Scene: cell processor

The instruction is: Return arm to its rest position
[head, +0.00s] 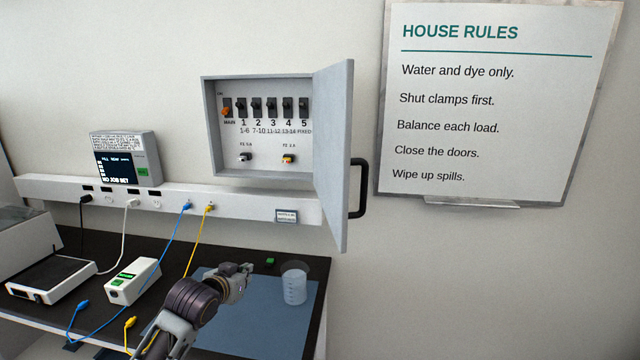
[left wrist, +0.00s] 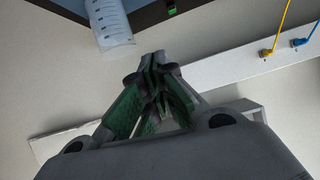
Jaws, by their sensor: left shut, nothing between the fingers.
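My left arm rises from the bottom of the head view, and its gripper (head: 246,268) is over the blue mat on the dark bench, left of the clear beaker. In the left wrist view the green-padded fingers of the left gripper (left wrist: 158,62) are together, with nothing between them. My right arm does not show in either view.
An electrical box (head: 208,130) hangs on the wall with its door (head: 338,150) swung open. A beaker (head: 294,287) stands on the blue mat (head: 270,325). A white device (head: 133,280), blue cable (head: 184,215) and yellow cable (head: 205,222) are to the left.

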